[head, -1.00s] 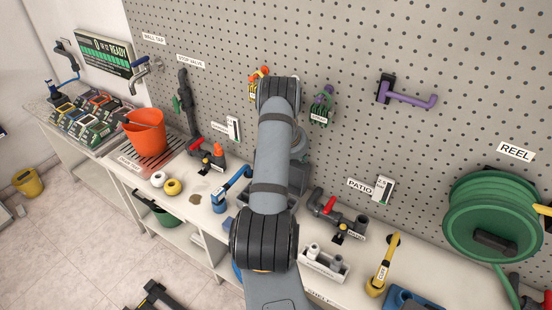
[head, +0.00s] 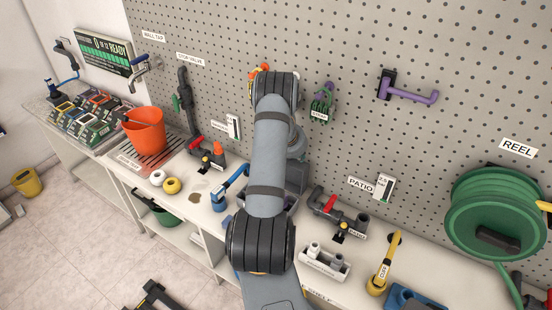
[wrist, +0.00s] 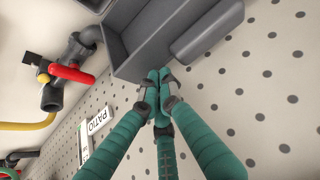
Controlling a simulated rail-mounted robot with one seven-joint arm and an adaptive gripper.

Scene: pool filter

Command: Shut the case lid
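The dark grey case (wrist: 122,50) shows at the top of the wrist view, with a hollow inside and a flat panel carrying a raised bar (wrist: 205,32) on its right. I cannot tell for sure how far the lid is tilted. My gripper (wrist: 160,76) has teal fingers whose tips are together at the near edge of the case, touching it or very close. Nothing shows held between them. In the head view the case (head: 296,177) stands on the bench against the pegboard, mostly hidden by my arm, and my gripper is hidden there.
A pipe with a red-handled valve (head: 329,203) stands right of the case, near the PATIO label (head: 360,184). A white tray of fittings (head: 323,266) sits in front. A green hose reel (head: 498,215) hangs at the right.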

